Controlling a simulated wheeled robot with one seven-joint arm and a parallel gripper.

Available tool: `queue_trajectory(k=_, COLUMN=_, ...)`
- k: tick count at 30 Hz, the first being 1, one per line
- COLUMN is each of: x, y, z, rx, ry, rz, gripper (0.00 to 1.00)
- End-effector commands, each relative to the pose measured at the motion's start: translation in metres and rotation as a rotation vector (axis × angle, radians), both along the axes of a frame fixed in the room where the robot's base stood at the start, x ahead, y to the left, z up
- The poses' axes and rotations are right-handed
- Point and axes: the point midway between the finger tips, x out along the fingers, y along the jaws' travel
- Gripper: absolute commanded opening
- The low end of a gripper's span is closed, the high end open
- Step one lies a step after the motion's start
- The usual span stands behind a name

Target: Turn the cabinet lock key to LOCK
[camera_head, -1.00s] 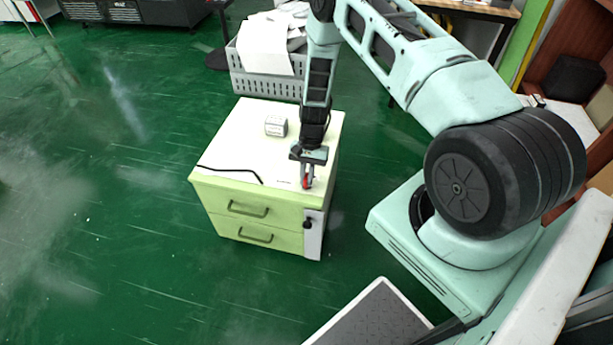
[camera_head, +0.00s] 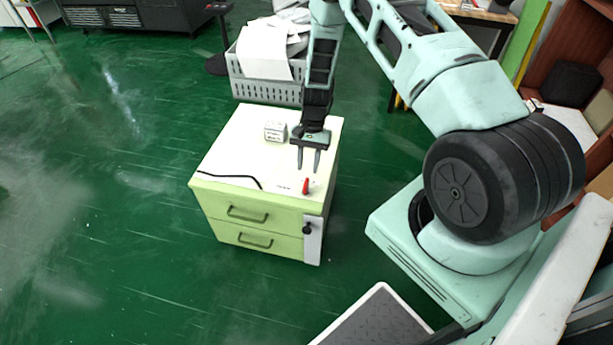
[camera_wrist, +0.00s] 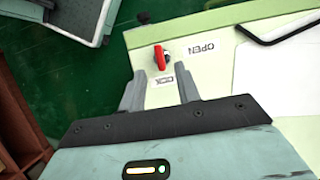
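The red key (camera_head: 306,186) stands in the lock near the front right corner of the cabinet top (camera_head: 235,150). In the wrist view the red key (camera_wrist: 159,58) sits beside a silver lock part. The OPEN label (camera_wrist: 203,50) is to its right, and the LOCK label (camera_wrist: 165,82) is below it, partly covered by a finger. The key's long side runs roughly up and down in that view. My gripper (camera_head: 309,170) is open and empty, above and behind the key. In the wrist view its fingertips (camera_wrist: 160,77) are apart, and the key lies beyond them, untouched.
A small white box (camera_head: 275,131) and a black cable or bar (camera_head: 230,177) are on the cabinet top. A black knob (camera_head: 307,230) is on the cabinet's front right edge. A grey crate of papers (camera_head: 262,88) stands behind. Green floor is free at left.

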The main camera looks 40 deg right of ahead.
Motion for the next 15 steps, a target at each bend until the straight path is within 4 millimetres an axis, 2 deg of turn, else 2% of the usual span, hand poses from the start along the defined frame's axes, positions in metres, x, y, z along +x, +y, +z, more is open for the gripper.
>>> queue_trajectory(k=1, x=0.004, y=-0.005, z=0.014, rx=-0.002, ry=-0.004, rz=-0.001, gripper=0.33)
queue_trajectory(k=6, x=0.013, y=-0.017, z=0.050, rx=-0.002, ry=-0.004, rz=0.000, gripper=0.33)
queue_trajectory(k=12, x=0.021, y=-0.027, z=0.083, rx=-0.001, ry=-0.002, rz=-0.001, gripper=0.33)
queue_trajectory(k=15, x=0.023, y=-0.031, z=0.092, rx=-0.001, ry=0.000, rz=-0.001, gripper=0.33)
